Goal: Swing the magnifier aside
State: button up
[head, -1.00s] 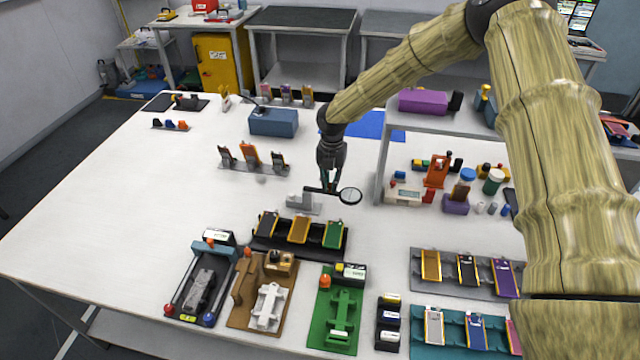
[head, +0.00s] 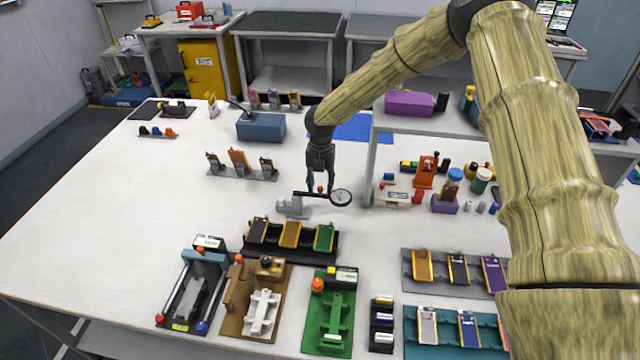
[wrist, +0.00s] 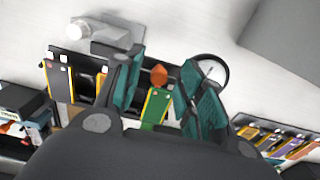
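The magnifier has a round black-rimmed lens (head: 341,197), a thin dark arm and a grey base (head: 293,208) on the white table. A small orange-red knob (head: 320,189) stands on its arm near the lens. The lens ring (wrist: 210,70) and the knob (wrist: 158,76) also show in the wrist view. My gripper (head: 320,184) points down at the magnifier arm. Its teal-padded fingers (wrist: 160,88) are apart, one on either side of the knob, with visible gaps. The lens lies just right of my gripper, partly behind a finger in the wrist view.
A black rack (head: 333,255) with several pouch cells stands just in front of the magnifier. A cell holder (head: 262,177) is behind left. A raised shelf (head: 388,124) stands close on the right. The table's left side is clear.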

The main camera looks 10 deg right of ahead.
aim_at(320, 187)
notch_tip(320, 187, up, 12)
dwell(0.7)
